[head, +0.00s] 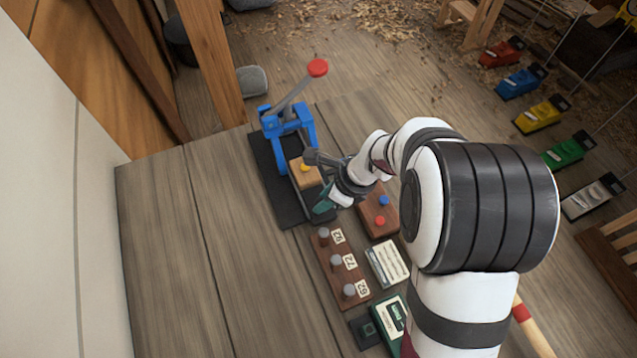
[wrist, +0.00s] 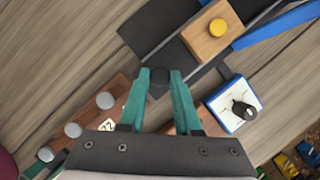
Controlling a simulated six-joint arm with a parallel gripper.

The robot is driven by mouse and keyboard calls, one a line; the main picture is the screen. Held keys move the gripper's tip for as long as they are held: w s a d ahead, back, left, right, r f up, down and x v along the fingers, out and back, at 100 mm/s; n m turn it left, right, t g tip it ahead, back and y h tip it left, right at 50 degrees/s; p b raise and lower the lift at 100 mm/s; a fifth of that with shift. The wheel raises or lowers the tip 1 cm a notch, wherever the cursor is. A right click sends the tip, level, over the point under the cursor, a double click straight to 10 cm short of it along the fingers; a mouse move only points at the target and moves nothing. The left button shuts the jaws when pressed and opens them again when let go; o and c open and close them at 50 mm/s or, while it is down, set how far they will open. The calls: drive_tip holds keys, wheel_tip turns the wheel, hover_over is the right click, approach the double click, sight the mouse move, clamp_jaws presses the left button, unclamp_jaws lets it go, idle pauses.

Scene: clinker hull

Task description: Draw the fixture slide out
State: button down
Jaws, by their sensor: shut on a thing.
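The blue press (head: 288,124) stands on a dark base with its red-knobbed lever (head: 317,68) raised. The fixture slide carries a wooden block with a yellow round piece on top (head: 305,172); it also shows in the wrist view (wrist: 207,38). A dark round knob (wrist: 159,84) is at the near end of the slide. My gripper (wrist: 160,78) is shut on this knob, with a teal finger on each side. In the head view my gripper (head: 324,206) is at the front end of the base, partly hidden by my wrist.
A wooden rack with several grey pegs and number tags (head: 338,262) stands close to my gripper. A wooden box with blue and red buttons (head: 379,212) and a white-faced dial box (wrist: 236,105) are on the other side. The left part of the bench (head: 175,260) is clear.

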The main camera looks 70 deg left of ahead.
drive_tip(key=c, duration=0.6)
unclamp_jaws()
drive_tip(key=v, duration=1.5)
drive_tip(key=shift+w+r, duration=0.1)
drive_tip(key=shift+r, duration=0.3)
drive_tip(key=w+d+r+n+t, duration=0.1)
drive_tip(key=w+d+r, duration=0.15)
drive_tip(key=d, duration=0.45)
drive_tip(key=w+d+r, duration=0.1)
drive_tip(key=w+d, duration=0.2)
drive_tip(key=d, duration=0.3)
drive_tip(key=s+d, duration=0.2)
drive_tip(key=d, duration=0.5)
drive_tip(key=s+d+n+t+h, duration=0.1)
drive_tip(key=s+d, duration=0.2)
drive_tip(key=d, duration=0.4)
drive_tip(key=s+d+f+n+t, duration=0.1)
drive_tip(key=s+d, duration=0.1)
drive_tip(key=d, duration=0.5)
drive_tip(key=shift+s+d, duration=0.25)
drive_tip(key=shift+d, duration=0.1)
